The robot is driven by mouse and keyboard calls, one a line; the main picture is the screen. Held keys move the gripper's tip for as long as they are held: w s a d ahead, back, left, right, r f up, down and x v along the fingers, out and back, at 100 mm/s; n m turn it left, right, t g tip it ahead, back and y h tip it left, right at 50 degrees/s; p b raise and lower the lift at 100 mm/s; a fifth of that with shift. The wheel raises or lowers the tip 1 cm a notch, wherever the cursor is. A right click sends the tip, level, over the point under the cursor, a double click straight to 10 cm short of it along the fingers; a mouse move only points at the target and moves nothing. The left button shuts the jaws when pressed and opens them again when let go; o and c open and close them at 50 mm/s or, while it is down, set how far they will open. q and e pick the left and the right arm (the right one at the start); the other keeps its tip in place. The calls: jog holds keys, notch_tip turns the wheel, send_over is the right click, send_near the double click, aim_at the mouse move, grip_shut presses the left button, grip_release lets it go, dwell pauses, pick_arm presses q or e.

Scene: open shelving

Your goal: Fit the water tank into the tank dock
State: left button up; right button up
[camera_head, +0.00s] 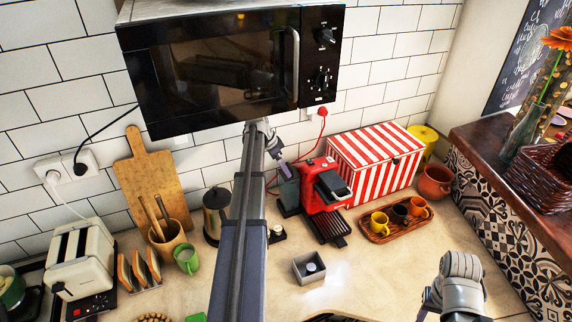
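The red coffee machine (326,188) stands on the counter against the tiled wall. A dark grey-green box, which looks like the water tank (289,192), is at its left side, upright or slightly tilted. The tank dock seems to be the black base (287,209) under it; I cannot tell whether the tank is fully seated. My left gripper (281,166) points down at the tank's top and appears to touch it; its fingers are too small to read. My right gripper (429,303) is low at the right, partly cut off and away from the machine.
A black microwave (228,68) hangs above my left arm. A red-striped box (375,165) and a wooden tray (395,222) with cups stand right of the machine. A dark French press (216,214) stands left. A small grey open box (309,277) stands in front, with bare counter around it.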

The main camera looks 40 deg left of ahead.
pick_arm(q)
jog(key=p+v, duration=0.2)
jog(key=v, duration=0.2)
jog(key=shift+p, duration=0.3)
pick_arm(e)
notch_tip(320, 180, up, 4)
jog(key=shift+f, duration=0.15)
pick_arm(q)
jog(key=s+d+f+n+g, duration=0.1)
jog(key=s+d+n+g, duration=0.15)
jog(key=d, duration=1.95)
jog(key=s+d+n+y, duration=0.1)
jog(key=s+d, duration=0.5)
jog(key=d, duration=0.4)
jog(key=s+d+n+y, duration=0.1)
jog(key=s+d+n, duration=0.1)
jog(key=s+d, duration=0.55)
jog(key=s+d+f+m+g+y+b, duration=0.1)
jog(key=s+d+f+m+b, duration=0.3)
jog(key=d+f+b, duration=0.9)
jog(key=shift+f+g+b, duration=0.35)
jog(key=shift+f+b, duration=0.4)
jog(key=shift+f, duration=0.25)
pick_arm(e)
notch_tip(320, 180, down, 14)
jog(key=shift+f, duration=0.25)
